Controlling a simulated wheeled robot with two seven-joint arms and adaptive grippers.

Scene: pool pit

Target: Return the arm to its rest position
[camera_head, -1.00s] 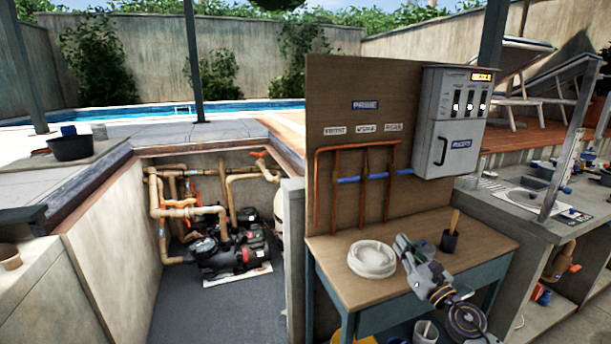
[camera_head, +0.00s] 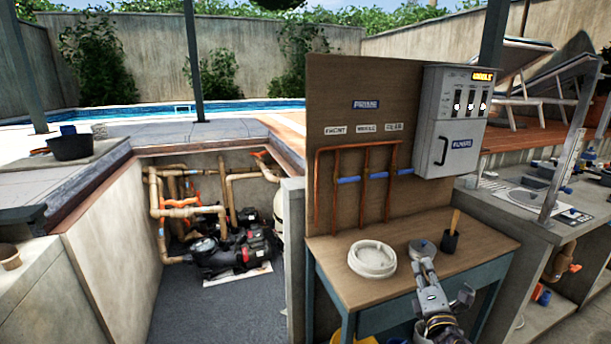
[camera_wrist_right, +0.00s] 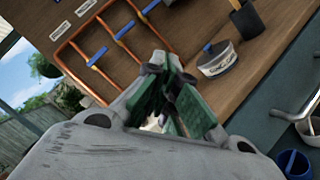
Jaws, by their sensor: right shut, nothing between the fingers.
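My right gripper (camera_head: 426,268) is low over the front edge of the wooden workbench (camera_head: 335,252) in the head view. It is shut and holds nothing. In the right wrist view its green-padded fingers (camera_wrist_right: 172,95) show close up in front of the bench. A white ring-shaped lid (camera_head: 372,260) lies on the bench to the left of the gripper. A small round container with a blue knob (camera_head: 422,247) stands just behind the fingertips; it also shows in the wrist view (camera_wrist_right: 216,60). My left gripper is not in view.
A dark cup with a wooden handle (camera_head: 450,240) stands on the bench's right part. A backboard with copper pipes (camera_head: 340,185) and a grey control box (camera_head: 447,125) rises behind. The pump pit (camera_head: 235,305) lies to the left. Buckets stand under the bench.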

